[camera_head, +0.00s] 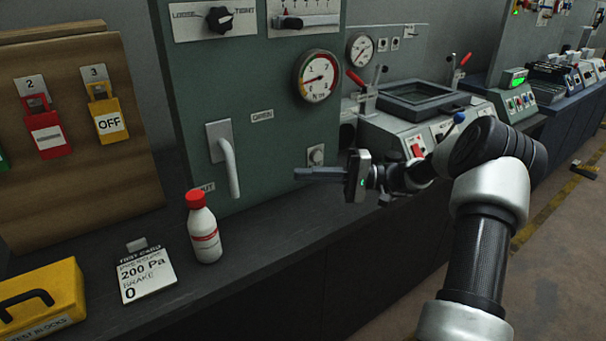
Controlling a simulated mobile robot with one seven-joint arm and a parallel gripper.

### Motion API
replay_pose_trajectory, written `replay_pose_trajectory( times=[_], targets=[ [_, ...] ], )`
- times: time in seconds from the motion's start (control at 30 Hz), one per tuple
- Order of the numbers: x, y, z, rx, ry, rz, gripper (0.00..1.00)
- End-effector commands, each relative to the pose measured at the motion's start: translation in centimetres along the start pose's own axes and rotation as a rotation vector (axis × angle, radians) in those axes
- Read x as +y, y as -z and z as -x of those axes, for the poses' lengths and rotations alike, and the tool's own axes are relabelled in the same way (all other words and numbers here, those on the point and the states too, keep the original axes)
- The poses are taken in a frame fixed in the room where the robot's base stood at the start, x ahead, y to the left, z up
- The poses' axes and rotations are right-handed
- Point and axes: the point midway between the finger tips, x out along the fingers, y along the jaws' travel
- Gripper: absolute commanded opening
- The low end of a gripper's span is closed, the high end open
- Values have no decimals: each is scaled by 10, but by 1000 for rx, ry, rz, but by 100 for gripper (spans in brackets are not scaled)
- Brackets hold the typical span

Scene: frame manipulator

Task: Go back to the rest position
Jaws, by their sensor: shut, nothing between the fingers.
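My gripper (298,174) is shut and empty. Its fingers point left, in front of the lower right part of the green cabinet (265,150), close to a small round knob (316,155). I cannot tell whether the fingertips touch the cabinet. My arm reaches in from the lower right, bent at the elbow, with the wrist at the middle of the view.
A white bottle (205,236) with a red cap, a test card (147,275) and a yellow box (45,300) stand on the dark bench (265,262). A cabinet handle (229,168) juts out left of the gripper. A console (415,125) with red-tipped levers stands behind my arm.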

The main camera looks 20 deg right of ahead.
Motion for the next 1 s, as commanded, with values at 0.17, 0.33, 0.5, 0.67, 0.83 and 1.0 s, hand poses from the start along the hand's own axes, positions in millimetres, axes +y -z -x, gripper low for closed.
replay_pose_trajectory(
  times=[0.17, 0.33, 0.5, 0.67, 0.83, 1.0],
  targets=[
    [-1, -2, -4, -8, -13, 0, 0],
    [-11, -34, -49, -107, -192, 1, 0],
    [-19, -102, -102, -236, -542, 45, 0],
    [-28, -166, -120, -289, -856, 156, 0],
    [-45, -223, -112, -267, -1126, 328, 0],
    [-59, -266, -72, -149, -1322, 467, 0]
  ],
)
